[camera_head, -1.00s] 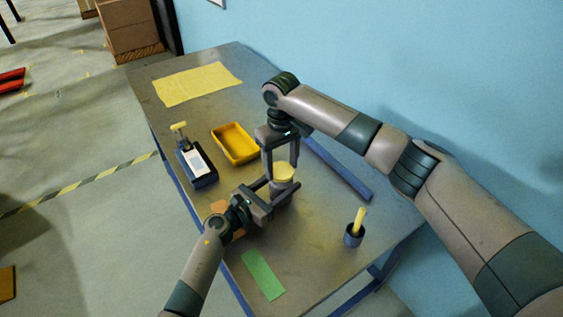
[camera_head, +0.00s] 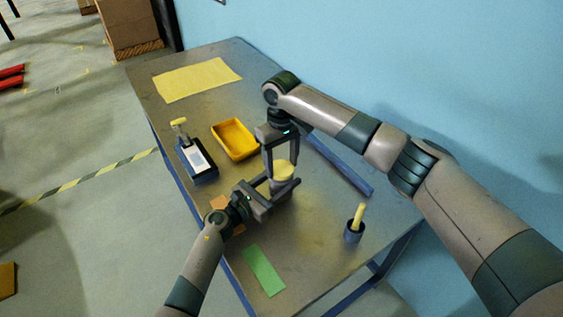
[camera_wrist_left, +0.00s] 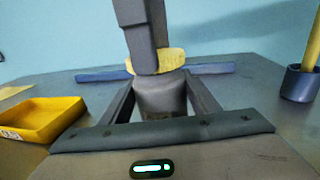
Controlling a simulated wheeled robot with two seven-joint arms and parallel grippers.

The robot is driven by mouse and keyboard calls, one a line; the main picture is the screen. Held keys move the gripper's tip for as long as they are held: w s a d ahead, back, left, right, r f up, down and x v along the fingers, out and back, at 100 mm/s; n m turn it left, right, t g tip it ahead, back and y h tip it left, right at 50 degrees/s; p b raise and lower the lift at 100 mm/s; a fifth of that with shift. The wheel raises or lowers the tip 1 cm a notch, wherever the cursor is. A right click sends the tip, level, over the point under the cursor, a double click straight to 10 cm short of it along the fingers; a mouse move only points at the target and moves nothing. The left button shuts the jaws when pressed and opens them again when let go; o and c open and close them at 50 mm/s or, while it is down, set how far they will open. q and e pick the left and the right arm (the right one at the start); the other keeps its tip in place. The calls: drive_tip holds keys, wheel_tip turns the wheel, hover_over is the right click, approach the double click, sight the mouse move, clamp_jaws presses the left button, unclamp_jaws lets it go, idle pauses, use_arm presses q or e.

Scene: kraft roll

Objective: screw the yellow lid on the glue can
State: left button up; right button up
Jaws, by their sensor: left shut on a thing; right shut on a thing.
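The yellow lid (camera_head: 283,170) sits on top of the glue can (camera_head: 279,187). In the left wrist view the lid (camera_wrist_left: 168,60) shows above the grey can (camera_wrist_left: 161,95), partly hidden by a right gripper finger; I cannot tell whether it is fully seated. My left gripper (camera_head: 281,188) comes in from the side and is shut on the can's body. My right gripper (camera_head: 282,168) points down from above and is shut on the lid. The can stands upright, its lower part hidden by the left gripper.
A blue cup (camera_head: 353,232) with a yellow stick is at right. A blue bar (camera_head: 342,168) lies behind. Green (camera_head: 264,271) and yellow sheets (camera_head: 197,80) lie flat.

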drive_tip(key=shift+f, duration=0.5)
